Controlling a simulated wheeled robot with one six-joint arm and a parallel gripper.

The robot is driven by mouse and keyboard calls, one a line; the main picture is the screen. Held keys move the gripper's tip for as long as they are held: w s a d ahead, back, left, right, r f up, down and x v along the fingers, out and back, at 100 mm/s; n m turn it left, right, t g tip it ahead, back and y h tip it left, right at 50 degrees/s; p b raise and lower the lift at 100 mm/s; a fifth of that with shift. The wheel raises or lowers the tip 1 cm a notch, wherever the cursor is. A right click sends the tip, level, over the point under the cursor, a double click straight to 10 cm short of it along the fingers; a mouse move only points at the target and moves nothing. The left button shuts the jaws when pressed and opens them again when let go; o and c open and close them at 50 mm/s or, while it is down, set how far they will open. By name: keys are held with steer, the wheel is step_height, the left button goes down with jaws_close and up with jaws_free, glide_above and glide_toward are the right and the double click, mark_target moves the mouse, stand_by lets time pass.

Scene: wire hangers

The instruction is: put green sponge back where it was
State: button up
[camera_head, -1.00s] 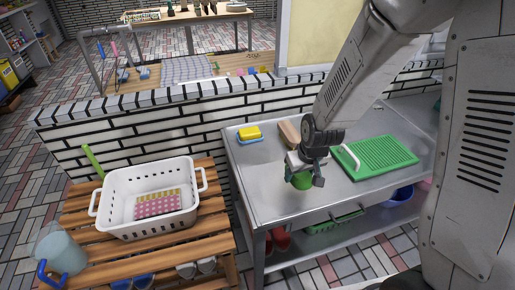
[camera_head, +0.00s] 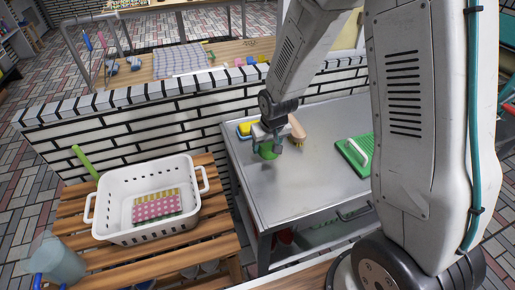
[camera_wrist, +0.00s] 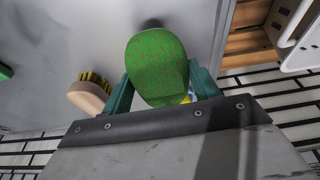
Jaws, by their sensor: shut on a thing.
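My gripper (camera_head: 267,148) is shut on the green sponge (camera_wrist: 157,66), which sits between its fingers in the wrist view. In the head view the green sponge (camera_head: 267,151) shows just below the fingers, over the back left part of the metal table (camera_head: 290,190). I cannot tell whether it touches the table top. A yellow sponge (camera_head: 245,128) lies on a blue dish behind and left of my gripper, partly hidden. A wooden brush (camera_head: 297,131) with yellow bristles lies just to the right of my gripper, and it also shows in the wrist view (camera_wrist: 88,96).
A white basket (camera_head: 110,215) with a pink and a yellow checked cloth stands on the slatted wooden table (camera_head: 210,245) at left. A green board (camera_head: 350,152) lies at right, partly behind my arm. A brick wall (camera_head: 150,135) runs behind. The table's front is clear.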

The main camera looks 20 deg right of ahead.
steer(key=x, duration=0.3)
steer(key=shift+f, duration=0.25)
steer(key=shift+w+a+f, duration=0.1)
steer(key=shift+a+f, duration=0.05)
steer(key=shift+f, duration=0.1)
steer(key=o, duration=1)
